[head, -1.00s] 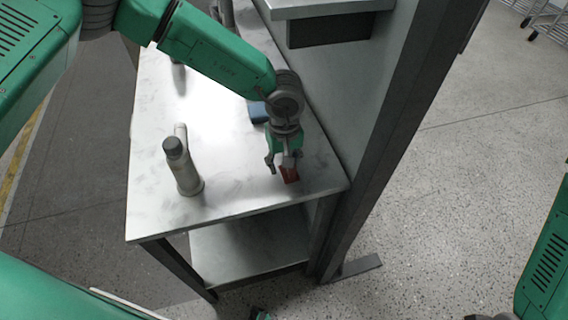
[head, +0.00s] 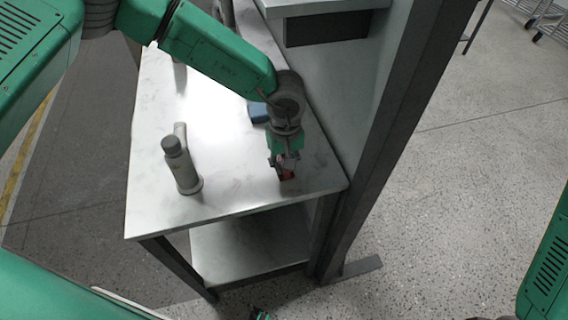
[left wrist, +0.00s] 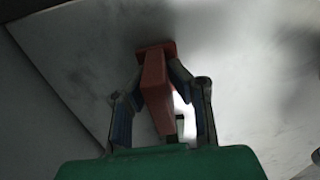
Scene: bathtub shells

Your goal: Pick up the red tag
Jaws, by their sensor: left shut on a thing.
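The red tag (head: 287,175) is at the near right part of the metal table (head: 235,195). In the left wrist view the red tag (left wrist: 157,90) is a tapered block with a wider end piece, set between the two fingers. My left gripper (head: 283,164) points down over the table and is shut on the tag; its fingertips (left wrist: 158,66) press on both sides of it. The tag is partly hidden by the fingers in the head view. I cannot tell whether it touches the tabletop.
A grey bottle (head: 183,168) with a dark cap stands left of the gripper. A blue item (head: 258,112) lies behind it, near my wrist. A wall panel and dark post (head: 385,150) close off the table's right side.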

